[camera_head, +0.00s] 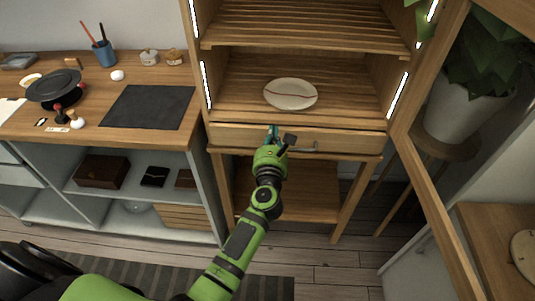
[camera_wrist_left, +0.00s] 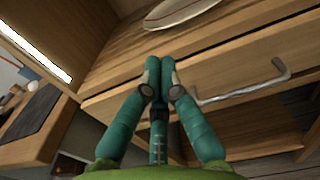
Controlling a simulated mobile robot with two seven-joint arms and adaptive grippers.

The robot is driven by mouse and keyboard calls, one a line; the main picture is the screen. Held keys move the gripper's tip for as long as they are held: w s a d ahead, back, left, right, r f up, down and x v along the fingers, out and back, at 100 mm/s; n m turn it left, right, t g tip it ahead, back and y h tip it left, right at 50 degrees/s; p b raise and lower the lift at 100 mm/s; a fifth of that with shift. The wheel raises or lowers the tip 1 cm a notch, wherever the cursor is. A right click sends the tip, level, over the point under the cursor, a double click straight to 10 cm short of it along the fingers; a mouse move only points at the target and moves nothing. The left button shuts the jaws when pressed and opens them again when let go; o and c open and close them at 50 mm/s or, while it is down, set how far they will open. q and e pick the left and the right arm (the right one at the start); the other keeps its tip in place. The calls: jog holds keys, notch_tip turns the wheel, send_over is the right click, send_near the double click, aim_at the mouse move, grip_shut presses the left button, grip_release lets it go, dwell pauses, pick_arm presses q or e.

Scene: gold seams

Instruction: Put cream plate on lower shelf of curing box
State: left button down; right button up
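The cream plate (camera_head: 290,94) has a dark red seam line across it. It lies flat on the slatted lower shelf (camera_head: 235,82) of the wooden curing box (camera_head: 300,135). Part of its rim also shows at the top of the left wrist view (camera_wrist_left: 178,14). My left gripper (camera_head: 272,131) is in front of the drawer below that shelf, apart from the plate. In the left wrist view its teal fingertips (camera_wrist_left: 159,72) are together with nothing between them. My right gripper is not in view.
The box's upper shelf (camera_head: 300,25) is empty. Its framed door (camera_head: 425,175) stands open on the right, near a potted plant (camera_head: 460,105). A drawer handle (camera_head: 302,149) sticks out near my left gripper. A workbench with a dark mat (camera_head: 147,107) stands left.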

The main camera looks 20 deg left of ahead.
pick_arm(q)
jog(key=v, duration=0.5)
jog(key=shift+d+f, duration=0.25)
jog(key=shift+f, duration=0.05)
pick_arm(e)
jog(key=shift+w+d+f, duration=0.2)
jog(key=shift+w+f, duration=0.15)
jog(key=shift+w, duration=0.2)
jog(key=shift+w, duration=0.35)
